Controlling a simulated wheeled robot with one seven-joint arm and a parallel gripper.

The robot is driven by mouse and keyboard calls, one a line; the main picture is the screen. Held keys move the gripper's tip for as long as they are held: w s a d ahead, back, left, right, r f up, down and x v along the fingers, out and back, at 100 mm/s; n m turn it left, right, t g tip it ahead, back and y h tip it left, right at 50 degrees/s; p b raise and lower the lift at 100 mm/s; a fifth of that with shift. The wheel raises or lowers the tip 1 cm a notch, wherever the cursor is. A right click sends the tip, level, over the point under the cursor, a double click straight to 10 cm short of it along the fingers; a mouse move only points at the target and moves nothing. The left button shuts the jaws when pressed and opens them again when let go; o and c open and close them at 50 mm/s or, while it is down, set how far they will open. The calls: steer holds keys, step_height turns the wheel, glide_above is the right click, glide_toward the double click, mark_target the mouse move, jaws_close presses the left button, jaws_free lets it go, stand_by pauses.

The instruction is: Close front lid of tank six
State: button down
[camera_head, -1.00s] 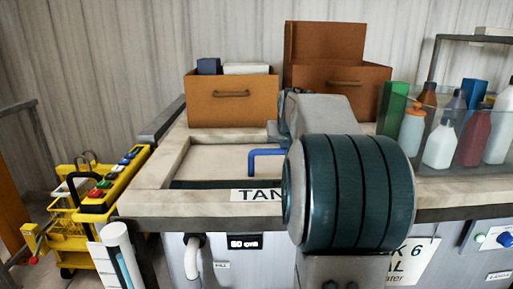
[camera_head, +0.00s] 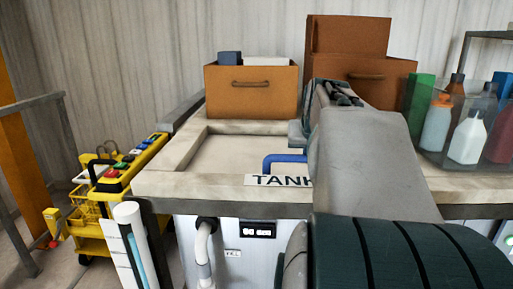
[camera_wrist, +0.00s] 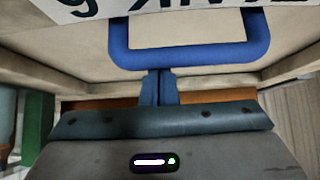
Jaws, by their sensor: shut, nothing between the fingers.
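The front lid (camera_head: 235,155) of tank six is a pale panel with a blue U-shaped handle (camera_head: 285,158). In the head view it lies level inside the stone-like rim, with no dark gap showing at its front edge. Its right part is hidden by my arm. In the wrist view the blue handle (camera_wrist: 190,57) crosses the pale lid (camera_wrist: 190,33). My gripper (camera_wrist: 158,78) is shut and empty, its dark blue fingertips at the handle's bar. I cannot tell whether they touch it. My gripper is mostly hidden behind my arm in the head view.
Brown boxes (camera_head: 252,100) stand at the back of the tank top. Bottles in a clear tray (camera_head: 450,160) stand at the right. A yellow cart (camera_head: 95,215) is at the left. A white pipe (camera_head: 203,250) runs down the tank front.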

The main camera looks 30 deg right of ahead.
steer(key=shift+s+a+f, duration=0.1)
steer(key=shift+s+f, duration=0.05)
steer(key=shift+f, duration=0.1)
steer(key=p+v, duration=0.1)
steer(key=v, duration=1.3)
steer(key=w+a+f+n+g+y+p, duration=0.2)
steer(key=w+a+f+n+y+p, duration=0.15)
steer(key=a+f+p, duration=0.6)
steer(key=s+a+f+n+g, duration=0.1)
steer(key=s+a+f, duration=0.2)
steer(key=a+f, duration=0.2)
steer(key=s+a+f+n+g+y+p, duration=0.1)
steer(key=s+a+f, duration=0.3)
steer(key=a, duration=0.5)
steer(key=shift+a+f+n, duration=0.2)
steer(key=shift+f+n, duration=0.35)
steer(key=shift+s, duration=0.2)
